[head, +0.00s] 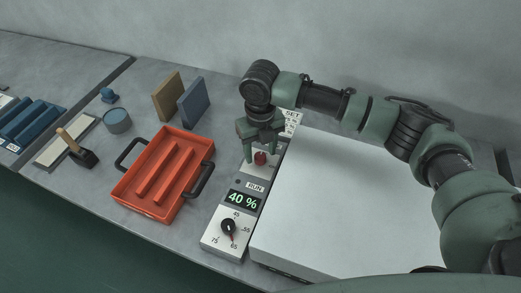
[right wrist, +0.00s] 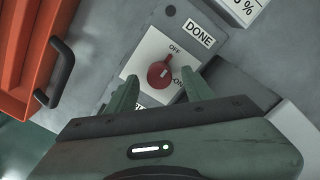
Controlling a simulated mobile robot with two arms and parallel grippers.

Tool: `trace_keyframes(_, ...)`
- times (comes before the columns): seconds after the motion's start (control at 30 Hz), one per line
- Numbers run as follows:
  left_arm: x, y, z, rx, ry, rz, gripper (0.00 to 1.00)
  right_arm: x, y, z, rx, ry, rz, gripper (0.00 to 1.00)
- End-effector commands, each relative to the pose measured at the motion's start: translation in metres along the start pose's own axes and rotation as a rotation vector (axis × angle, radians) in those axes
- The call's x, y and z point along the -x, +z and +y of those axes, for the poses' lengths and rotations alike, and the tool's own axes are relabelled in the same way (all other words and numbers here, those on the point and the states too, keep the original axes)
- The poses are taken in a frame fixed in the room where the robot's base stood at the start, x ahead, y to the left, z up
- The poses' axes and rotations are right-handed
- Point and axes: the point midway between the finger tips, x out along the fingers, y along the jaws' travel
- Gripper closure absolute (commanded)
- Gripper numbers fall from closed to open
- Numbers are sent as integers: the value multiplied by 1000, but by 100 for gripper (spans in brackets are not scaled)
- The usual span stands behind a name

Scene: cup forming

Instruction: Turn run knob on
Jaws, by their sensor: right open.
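The red run knob (head: 260,158) sits on a white plate on the control panel, above the RUN label (head: 256,187). In the right wrist view the knob (right wrist: 160,74) shows between OFF and ON marks, its pointer bar angled toward the upper right, near OFF. My right gripper (head: 263,150) is over the knob in the head view. In the right wrist view its two open fingers (right wrist: 155,90) stand to either side of the knob's lower part, with no clear contact. My left gripper is not in view.
A green display (head: 243,199) reads 40 %, above a black dial (head: 228,227). A large white box (head: 345,205) stands right of the panel. An orange tray (head: 160,205) with black handles lies left. A brush (head: 79,149) and blue and tan blocks are farther left.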

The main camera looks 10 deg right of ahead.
Motion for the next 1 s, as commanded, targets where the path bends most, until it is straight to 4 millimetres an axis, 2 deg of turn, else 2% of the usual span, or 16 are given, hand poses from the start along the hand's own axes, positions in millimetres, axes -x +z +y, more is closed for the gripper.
trace_keyframes(0.2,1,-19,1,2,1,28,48,-10,0,0,2,0,-1,48)
trace_keyframes(0.37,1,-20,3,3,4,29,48,-10,0,0,2,0,-1,48)
trace_keyframes(0.4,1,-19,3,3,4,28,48,-10,0,0,2,0,-1,53)
trace_keyframes(0.57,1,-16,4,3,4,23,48,-10,0,0,2,0,-1,98)
trace_keyframes(0.6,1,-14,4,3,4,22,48,-10,0,0,1,0,-1,100)
trace_keyframes(0.83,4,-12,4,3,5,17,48,-8,0,0,-14,0,-1,100)
trace_keyframes(1.0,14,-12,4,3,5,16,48,-6,0,0,-72,1,1,100)
